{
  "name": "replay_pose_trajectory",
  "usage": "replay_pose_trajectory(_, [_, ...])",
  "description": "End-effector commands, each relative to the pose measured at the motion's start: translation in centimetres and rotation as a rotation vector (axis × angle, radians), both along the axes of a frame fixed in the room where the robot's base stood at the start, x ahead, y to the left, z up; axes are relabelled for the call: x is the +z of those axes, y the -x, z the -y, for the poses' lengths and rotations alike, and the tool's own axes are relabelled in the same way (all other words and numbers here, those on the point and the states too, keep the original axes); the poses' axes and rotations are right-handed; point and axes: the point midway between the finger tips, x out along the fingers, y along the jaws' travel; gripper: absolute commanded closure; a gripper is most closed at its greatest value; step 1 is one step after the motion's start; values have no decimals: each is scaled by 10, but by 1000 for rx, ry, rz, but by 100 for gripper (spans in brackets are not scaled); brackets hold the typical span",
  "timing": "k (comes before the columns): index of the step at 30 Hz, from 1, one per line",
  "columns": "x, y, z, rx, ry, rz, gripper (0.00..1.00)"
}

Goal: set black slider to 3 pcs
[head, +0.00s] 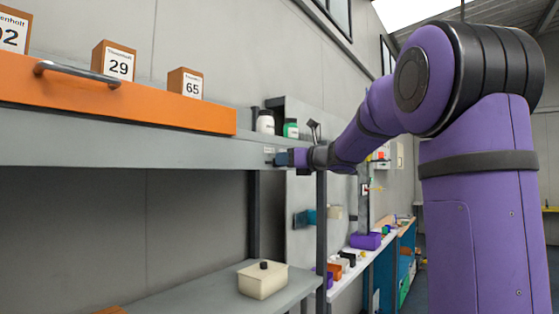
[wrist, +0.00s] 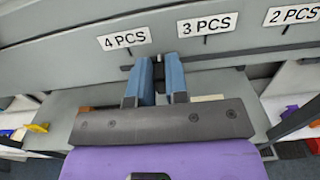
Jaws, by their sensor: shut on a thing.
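My gripper (wrist: 158,62) has its two blue fingers shut on the black slider at the front edge of the grey shelf (wrist: 60,60). Only a small dark part of the slider (wrist: 158,71) shows between the fingers; the rest is hidden. The fingers sit between the "4 PCS" label (wrist: 123,38) and the "3 PCS" label (wrist: 207,25), to the left of the "3 PCS" mark. The "2 PCS" label (wrist: 295,14) is further right. In the head view my gripper (head: 284,158) is at the right end of the shelf edge, and the slider cannot be made out.
An orange drawer (head: 120,104) with a metal handle (head: 75,73) and numbered boxes is above the shelf at left. A cream box (head: 262,282) stands on a lower shelf. A dark upright post (head: 321,230) is close to my gripper.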

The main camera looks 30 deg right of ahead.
Motion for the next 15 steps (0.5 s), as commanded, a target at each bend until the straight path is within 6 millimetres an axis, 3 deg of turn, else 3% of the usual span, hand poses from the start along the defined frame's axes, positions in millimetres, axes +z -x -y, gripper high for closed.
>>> replay_pose_trajectory(6, [0, -14, 35, 0, 0, 1, 100])
replay_pose_trajectory(15, [1, -16, 43, 1, 1, 1, 100])
